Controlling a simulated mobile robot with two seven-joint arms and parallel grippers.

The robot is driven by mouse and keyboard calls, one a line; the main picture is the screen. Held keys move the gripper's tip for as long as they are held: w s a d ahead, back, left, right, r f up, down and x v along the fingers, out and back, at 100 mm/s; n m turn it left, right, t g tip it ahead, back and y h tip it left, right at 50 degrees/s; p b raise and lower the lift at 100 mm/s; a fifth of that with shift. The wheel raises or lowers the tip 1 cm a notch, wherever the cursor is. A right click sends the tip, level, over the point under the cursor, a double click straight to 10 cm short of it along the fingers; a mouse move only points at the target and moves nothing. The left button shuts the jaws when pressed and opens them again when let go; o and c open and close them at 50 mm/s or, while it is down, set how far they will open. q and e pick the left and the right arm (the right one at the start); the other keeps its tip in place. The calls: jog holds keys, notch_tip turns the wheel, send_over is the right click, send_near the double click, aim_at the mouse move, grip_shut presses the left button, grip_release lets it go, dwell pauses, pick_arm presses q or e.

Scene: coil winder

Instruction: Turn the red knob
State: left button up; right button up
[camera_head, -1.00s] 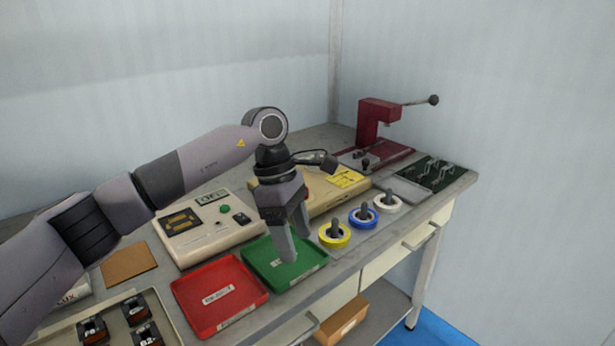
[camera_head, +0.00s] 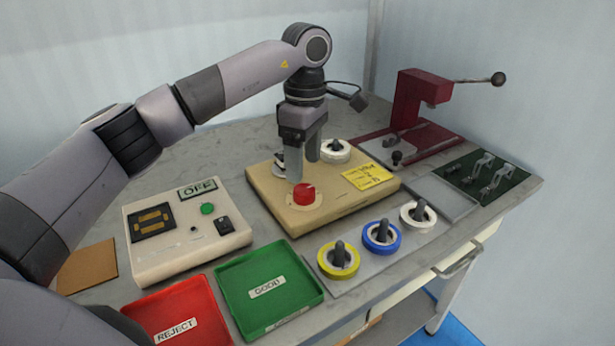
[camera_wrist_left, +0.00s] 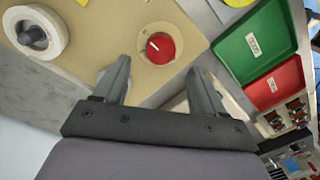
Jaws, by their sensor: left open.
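The red knob (camera_head: 304,194) sits on top of a tan box (camera_head: 345,208) in the middle of the bench. In the left wrist view the red knob (camera_wrist_left: 160,46) shows a white line and lies beyond the fingertips, a little left of the middle between them. My left gripper (camera_head: 305,178) points down over the box, close behind the knob in the head view. Its two fingers (camera_wrist_left: 158,75) are apart with nothing between them. Whether a finger touches the knob cannot be told. My right gripper is not in view.
A white spool (camera_head: 335,151) stands on the box behind the gripper. A control unit with an OFF sign (camera_head: 198,188) is to the left. Green (camera_head: 246,300) and red (camera_head: 169,300) trays lie in front. Yellow (camera_head: 338,262), blue and white spools stand right. A red press (camera_head: 408,110) stands behind.

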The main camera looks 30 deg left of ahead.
aim_at(303, 188)
pick_arm(q)
jog(key=f, duration=0.5)
jog(key=shift+s+f, duration=0.2)
jog(key=c, duration=1)
